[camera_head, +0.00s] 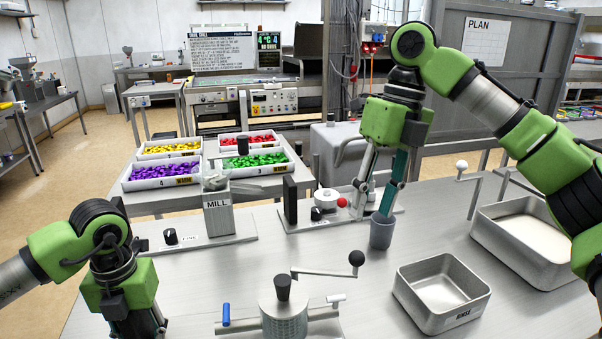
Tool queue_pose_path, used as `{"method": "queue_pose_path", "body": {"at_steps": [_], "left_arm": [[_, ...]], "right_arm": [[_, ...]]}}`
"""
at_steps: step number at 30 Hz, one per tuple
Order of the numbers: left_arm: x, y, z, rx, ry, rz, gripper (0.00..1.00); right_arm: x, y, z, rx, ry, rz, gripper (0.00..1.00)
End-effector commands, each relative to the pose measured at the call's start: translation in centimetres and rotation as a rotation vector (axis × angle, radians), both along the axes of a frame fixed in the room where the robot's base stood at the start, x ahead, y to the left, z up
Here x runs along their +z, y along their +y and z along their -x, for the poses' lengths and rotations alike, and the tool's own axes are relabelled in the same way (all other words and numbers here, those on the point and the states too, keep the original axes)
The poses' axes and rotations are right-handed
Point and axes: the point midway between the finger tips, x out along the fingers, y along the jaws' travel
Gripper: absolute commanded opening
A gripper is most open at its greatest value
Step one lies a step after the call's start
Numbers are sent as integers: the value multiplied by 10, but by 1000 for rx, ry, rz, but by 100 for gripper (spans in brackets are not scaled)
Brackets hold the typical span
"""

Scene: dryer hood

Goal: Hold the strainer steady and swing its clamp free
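A metal cylinder with a perforated-looking side (284,318), which looks like the strainer, stands at the bottom centre. It has a black knob on top, a crank arm ending in a black ball (356,258), a blue-handled bar (226,314) at left and a white-tipped lever (335,299) at right. I cannot tell which part is the clamp. My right gripper (374,208) points down behind it, fingers apart, with one fingertip at the grey cup (382,234); contact is unclear. My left gripper (136,326) is left of the cylinder, its fingertips cut off by the lower edge.
A metal rinse tray (445,312) stands right of the cylinder, and a larger pan with white contents (548,265) is farther right. The mill (218,219) and a unit with a red knob (342,202) stand behind. Bare bench lies between the cylinder and the mill.

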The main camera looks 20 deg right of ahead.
Motion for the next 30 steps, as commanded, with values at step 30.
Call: {"method": "queue_pose_path", "body": {"at_steps": [30], "left_arm": [[115, -1, 1, 0, 2, -2, 37]], "right_arm": [[0, 0, 0, 0, 0, 0, 38]]}}
